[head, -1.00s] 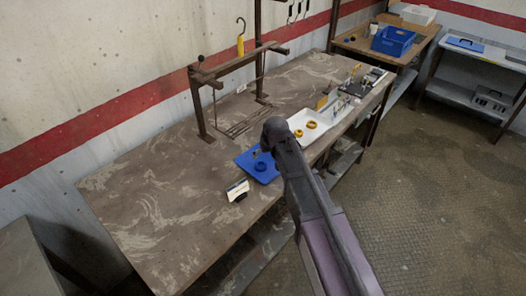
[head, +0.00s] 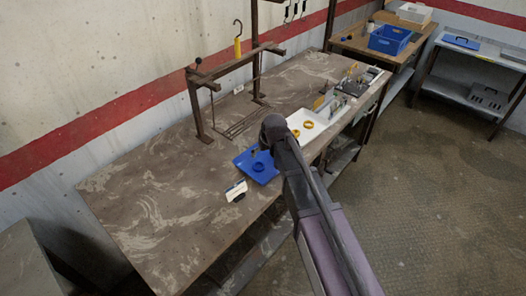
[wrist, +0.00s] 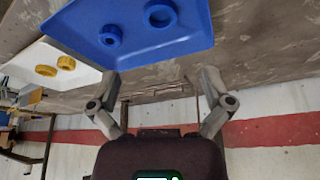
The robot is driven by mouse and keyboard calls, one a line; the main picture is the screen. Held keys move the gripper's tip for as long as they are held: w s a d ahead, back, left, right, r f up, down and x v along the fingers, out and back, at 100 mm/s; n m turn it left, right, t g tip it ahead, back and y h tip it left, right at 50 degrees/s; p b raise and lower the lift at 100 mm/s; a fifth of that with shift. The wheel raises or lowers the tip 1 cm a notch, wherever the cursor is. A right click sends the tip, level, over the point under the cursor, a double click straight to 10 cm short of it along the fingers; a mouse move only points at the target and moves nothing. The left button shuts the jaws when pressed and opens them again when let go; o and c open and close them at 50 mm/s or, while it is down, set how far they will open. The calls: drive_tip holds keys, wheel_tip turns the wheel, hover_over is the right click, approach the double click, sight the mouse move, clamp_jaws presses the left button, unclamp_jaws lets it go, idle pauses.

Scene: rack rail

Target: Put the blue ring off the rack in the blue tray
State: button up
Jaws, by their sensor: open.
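The blue tray (head: 244,164) lies on the table by its front edge, and a blue ring (head: 259,167) lies in it. In the wrist view the blue tray (wrist: 140,50) holds two blue rings, a larger one (wrist: 160,13) and a smaller one (wrist: 110,35). The rack (head: 240,64) is a dark frame standing on the table behind the tray; I see no blue ring on its rail. My gripper (wrist: 160,78) is open with nothing between its fingers, beside the tray's edge in the wrist view. In the head view my arm hides most of it.
A white tray (head: 322,116) with yellow rings (head: 308,125) lies to the right of the blue tray. A hook with a yellow piece (head: 238,46) is by the rack. The table's left part is clear.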

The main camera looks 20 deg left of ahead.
drive_tip(key=shift+d, duration=0.1)
drive_tip(key=s+d+m+g+h, duration=0.1)
drive_tip(key=s+d, duration=0.3)
drive_tip(key=d, duration=0.9)
drive_tip(key=s+d+f+m+g+h, duration=0.1)
drive_tip(key=s+d+m, duration=0.3)
drive_tip(key=d, duration=0.9)
drive_tip(key=s+d+m+g+h, duration=0.1)
drive_tip(key=s+d+m, duration=0.2)
drive_tip(key=d, duration=1)
drive_tip(key=shift+s+f, duration=0.2)
drive_tip(key=shift+s, duration=0.9)
